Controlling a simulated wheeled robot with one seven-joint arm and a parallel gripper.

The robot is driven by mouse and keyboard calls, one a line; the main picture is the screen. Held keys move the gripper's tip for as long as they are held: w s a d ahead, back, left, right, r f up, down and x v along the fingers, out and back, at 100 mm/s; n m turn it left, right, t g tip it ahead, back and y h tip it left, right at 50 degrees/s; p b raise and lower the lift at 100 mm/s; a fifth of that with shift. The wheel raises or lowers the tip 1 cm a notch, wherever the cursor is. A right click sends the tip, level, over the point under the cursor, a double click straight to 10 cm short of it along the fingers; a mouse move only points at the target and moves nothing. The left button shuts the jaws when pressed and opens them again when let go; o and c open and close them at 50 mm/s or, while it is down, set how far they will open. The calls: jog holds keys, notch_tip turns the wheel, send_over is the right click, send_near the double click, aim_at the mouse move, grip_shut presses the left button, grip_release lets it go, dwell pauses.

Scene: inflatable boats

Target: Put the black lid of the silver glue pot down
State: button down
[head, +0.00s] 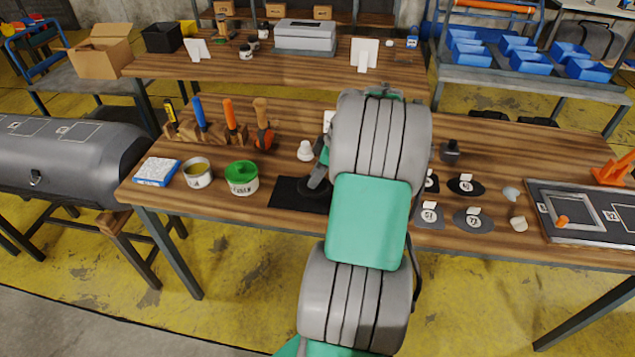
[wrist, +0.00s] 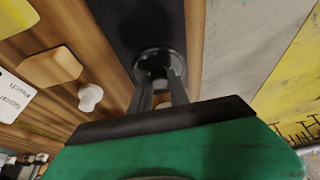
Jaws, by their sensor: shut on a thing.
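The silver glue pot (head: 198,174) stands open at the left of the bench, with yellowish glue showing inside. My gripper (head: 319,178) is to the right of it, over a black mat (head: 284,192), and my arm hides part of it. In the wrist view, my gripper (wrist: 158,92) is shut on the round black lid (wrist: 157,58). The lid is at or just above the dark mat (wrist: 128,22); black on black, I cannot tell whether it touches. The lid also shows dimly in the head view (head: 310,191).
A white knob-like piece (head: 306,150) is just behind the mat. A tool block (head: 207,132) stands behind the pots. Numbered dark patches (head: 473,218) lie right of my arm.

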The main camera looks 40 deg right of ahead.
jog(key=shift+w+d+f, duration=0.15)
jog(key=shift+d+f, duration=0.1)
jog(key=shift+f, duration=0.1)
jog(key=shift+w+d+f, duration=0.1)
jog(key=shift+f, duration=1.7)
jog(key=c, duration=1.2)
grip_release()
jog(key=shift+c, duration=0.2)
jog(key=v, duration=1.2)
jog(key=w+a+r+m+h, duration=0.1)
jog(key=w+a+r+m, duration=0.1)
jog(key=a, duration=1)
jog(key=w+a+r+m, duration=0.2)
jog(key=a, duration=1)
jog(key=s+a+f+m+h, duration=0.1)
jog(key=s+a+f+m, duration=0.2)
jog(key=s+a, duration=0.7)
jog(key=shift+s+a+f+m+h+p, duration=0.2)
jog(key=shift+f+m+h+p, duration=0.1)
jog(key=shift+h+p, duration=0.15)
